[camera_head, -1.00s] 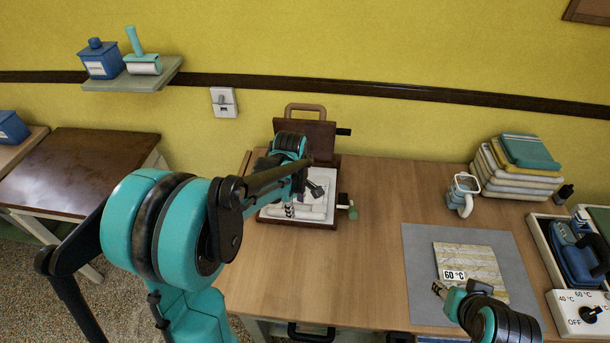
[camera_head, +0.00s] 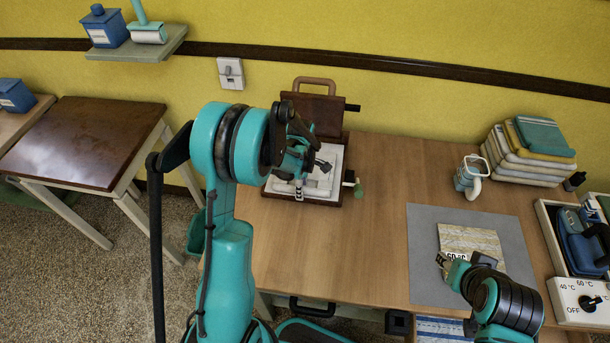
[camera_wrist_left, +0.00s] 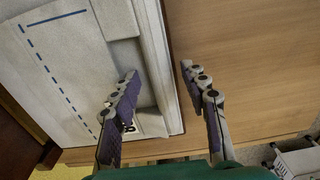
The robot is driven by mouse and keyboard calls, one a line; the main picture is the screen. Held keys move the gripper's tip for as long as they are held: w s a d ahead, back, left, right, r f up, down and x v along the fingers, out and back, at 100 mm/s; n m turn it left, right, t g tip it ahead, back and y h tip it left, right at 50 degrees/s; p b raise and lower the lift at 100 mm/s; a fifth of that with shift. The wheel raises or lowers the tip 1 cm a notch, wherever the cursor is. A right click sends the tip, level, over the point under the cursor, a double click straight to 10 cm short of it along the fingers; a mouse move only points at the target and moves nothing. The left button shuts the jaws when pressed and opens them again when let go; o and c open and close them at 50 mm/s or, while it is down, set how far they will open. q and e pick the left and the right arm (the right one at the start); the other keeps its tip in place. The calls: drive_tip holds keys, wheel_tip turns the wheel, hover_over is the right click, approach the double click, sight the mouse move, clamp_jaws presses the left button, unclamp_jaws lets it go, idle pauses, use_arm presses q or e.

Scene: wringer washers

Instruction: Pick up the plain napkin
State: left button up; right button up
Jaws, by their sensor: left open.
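No cloth in view can be clearly told as the plain napkin. A white bed (camera_head: 327,187) in an open brown case carries a pale panel with a solid blue line and a dashed one in the left wrist view (camera_wrist_left: 70,62). My left gripper (camera_head: 309,178) is over this bed, its fingers apart and empty. In the left wrist view its fingers (camera_wrist_left: 159,72) straddle the bed's right edge.
A tray with a blue iron (camera_head: 582,250) and a dial box (camera_head: 580,304) are at the right edge. The wooden table (camera_head: 375,240) is clear between case and mat.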

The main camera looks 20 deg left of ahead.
use_arm(q)
clamp_jaws()
drive_tip(key=shift+r, duration=0.2)
